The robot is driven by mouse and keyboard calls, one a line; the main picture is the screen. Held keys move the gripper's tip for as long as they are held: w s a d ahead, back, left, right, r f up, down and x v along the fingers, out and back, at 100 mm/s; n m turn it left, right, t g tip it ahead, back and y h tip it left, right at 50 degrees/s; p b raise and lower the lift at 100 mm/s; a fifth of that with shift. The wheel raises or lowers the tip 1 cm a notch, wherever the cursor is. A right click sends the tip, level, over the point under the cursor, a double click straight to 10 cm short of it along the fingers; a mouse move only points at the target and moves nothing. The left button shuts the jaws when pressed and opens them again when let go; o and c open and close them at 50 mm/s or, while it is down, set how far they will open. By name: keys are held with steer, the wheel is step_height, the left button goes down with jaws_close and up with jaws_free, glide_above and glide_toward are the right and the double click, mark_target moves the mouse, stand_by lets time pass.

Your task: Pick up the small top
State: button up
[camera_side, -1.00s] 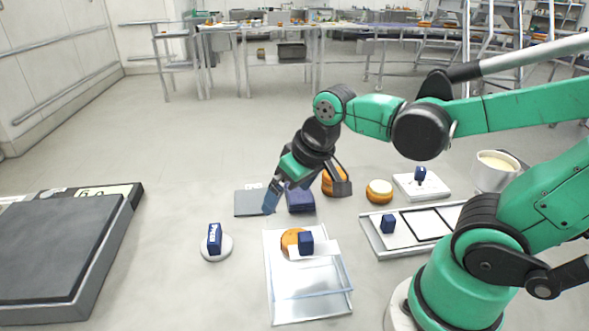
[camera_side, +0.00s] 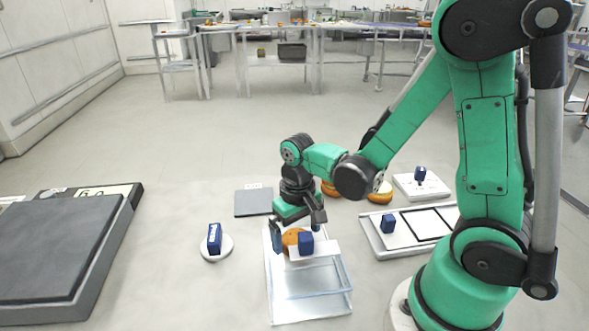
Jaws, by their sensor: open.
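An orange-brown round (camera_side: 291,238) lies at the back of a clear, shallow tray (camera_side: 300,312). It looks like a bun or cookie half, and I take it as the small top, though its label cannot be read. A white card with a dark blue block (camera_side: 305,243) stands just in front and hides part of it. My gripper (camera_side: 297,230) points down over this round with its jaws apart, one finger to the left and one to the right and behind. Whether the fingers touch the round cannot be told. The jaws hold nothing that I can see.
An orange round (camera_side: 331,188) and a cream-topped round (camera_side: 380,192) sit behind the arm. A white disc with a blue block (camera_side: 214,240) stands left of the tray. A framed tray (camera_side: 385,250) lies right, a grey plate (camera_side: 253,202) behind, a large dark slab (camera_side: 45,245) far left.

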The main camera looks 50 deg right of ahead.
steer(key=shift+f, duration=0.5)
steer(key=c, duration=0.7)
steer(key=shift+o, duration=0.2)
step_height(320, 180, up, 19)
steer(key=s+d+f+m, duration=0.2)
steer(key=d+f+m, duration=0.15)
steer(key=d, duration=0.45)
steer(key=s+d+f+m, duration=0.2)
steer(key=d+f+m, duration=0.15)
steer(key=d, duration=0.45)
steer(key=s+d+f+m, duration=0.2)
steer(key=s+d+m, duration=0.15)
steer(key=d, duration=0.45)
steer(key=shift+m, duration=0.25)
steer(key=shift+w+a+f, duration=0.1)
steer(key=shift+w+f, duration=0.05)
steer(key=shift+f, duration=0.85)
steer(key=shift+w+a+f, duration=0.1)
steer(key=shift+w+f, duration=0.05)
steer(key=shift+f, duration=0.85)
steer(key=shift+w+a+f, duration=0.1)
steer(key=shift+w+f, duration=0.05)
steer(key=shift+f, duration=0.85)
